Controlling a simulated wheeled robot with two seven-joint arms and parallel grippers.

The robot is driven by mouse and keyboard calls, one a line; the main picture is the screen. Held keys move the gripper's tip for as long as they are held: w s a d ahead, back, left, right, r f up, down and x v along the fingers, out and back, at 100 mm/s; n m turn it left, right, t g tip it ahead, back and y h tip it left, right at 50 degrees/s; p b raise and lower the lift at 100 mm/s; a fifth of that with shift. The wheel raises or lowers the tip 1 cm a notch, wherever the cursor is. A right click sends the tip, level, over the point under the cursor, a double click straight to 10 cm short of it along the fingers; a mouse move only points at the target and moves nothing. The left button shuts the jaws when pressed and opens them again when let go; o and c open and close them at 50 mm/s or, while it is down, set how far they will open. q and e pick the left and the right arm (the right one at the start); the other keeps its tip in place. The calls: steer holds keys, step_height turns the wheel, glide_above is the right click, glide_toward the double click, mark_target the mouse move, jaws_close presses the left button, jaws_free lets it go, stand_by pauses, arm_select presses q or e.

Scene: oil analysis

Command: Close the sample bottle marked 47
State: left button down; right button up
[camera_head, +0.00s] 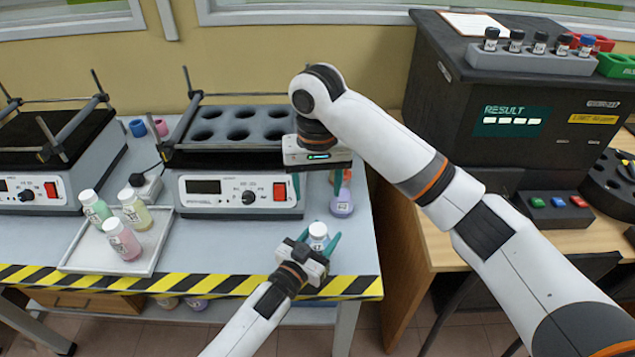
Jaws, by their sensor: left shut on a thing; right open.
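My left gripper (318,243) is shut on a small sample bottle (318,231) with a white top, near the front edge of the table. Its dark label seems to read 47, but it is small. I cannot tell whether the white top is a seated cap or the open neck. My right gripper (317,183) is open above and behind that bottle, with fingers pointing down. I see nothing between its fingers. A purple bottle (342,204) stands just behind and right of the held bottle, partly hidden by the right gripper's finger.
A white tray (75,262) at the left holds green, yellow and pink capped bottles. A shaker (239,197) with a multi-hole block stands behind; another is at far left. Small blue (138,128) and pink (161,127) pieces lie between them. An analyser (460,110) stands right.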

stand_by(0.3)
arm_select(q)
steer(key=c, duration=0.6)
jaws_free()
steer(key=shift+o, duration=0.2)
steer(key=v, duration=1.2)
steer(key=shift+f, duration=0.1)
